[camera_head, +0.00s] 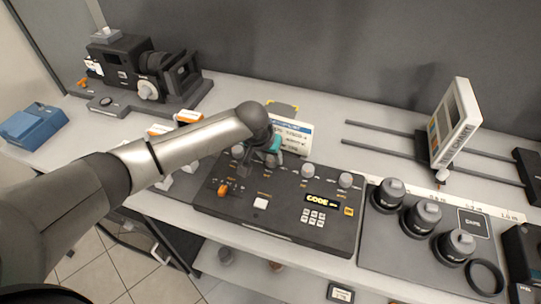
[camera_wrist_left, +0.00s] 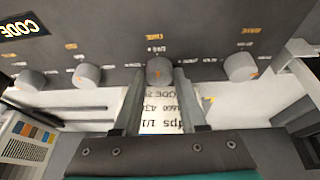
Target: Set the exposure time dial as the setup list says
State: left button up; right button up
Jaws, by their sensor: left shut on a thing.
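A dark control panel (camera_head: 290,205) lies on the bench with a row of grey dials along its far edge. My left gripper (camera_head: 268,160) is over the second dial from the left. In the left wrist view its fingers (camera_wrist_left: 160,85) are shut on this dial (camera_wrist_left: 160,68), one on each side. The dial has an orange mark; its small label is too blurred to read surely. A white card (camera_head: 292,134) with printed lines stands behind the panel, partly hidden by my arm. In the wrist view its text (camera_wrist_left: 160,112), with "1/1" legible, shows between the fingers. My right gripper is out of view.
Neighbouring dials stand on both sides, one (camera_head: 307,170) to the right and one (camera_head: 238,151) to the left. The panel has a "CODE" display (camera_head: 322,201), a keypad (camera_head: 313,216) and an orange lever (camera_head: 223,189). Black lens-like cylinders (camera_head: 427,214) stand at right.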

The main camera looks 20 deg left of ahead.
pick_arm(q)
grip_shut()
jog(key=shift+a+m+g+h+p, duration=0.1)
jog(key=shift+m+g+h+p, duration=0.3)
jog(key=shift+m+p, duration=0.65)
jog(key=shift+m+h, duration=0.4)
jog(key=shift+m, duration=0.65)
jog(key=shift+w+m+h, duration=0.1)
jog(key=shift+m+h, duration=0.2)
jog(key=shift+m, duration=0.6)
jog(key=shift+f+m+g+h+b, duration=0.1)
jog(key=shift+m+g+h+b, duration=0.35)
jog(key=shift+m, duration=0.45)
jog(key=m+g+b, duration=0.1)
jog(key=m+b, duration=0.1)
jog(key=shift+w+m, duration=0.1)
jog(key=shift+m, duration=0.2)
jog(key=m+g+b, duration=0.1)
jog(key=m+b, duration=0.1)
jog(key=m+g+b, duration=0.1)
jog(key=m+b, duration=0.1)
jog(key=m, duration=0.1)
jog(key=shift+w+a+h+b, duration=0.1)
jog(key=shift+h+b, duration=0.25)
jog(key=shift+m, duration=0.4)
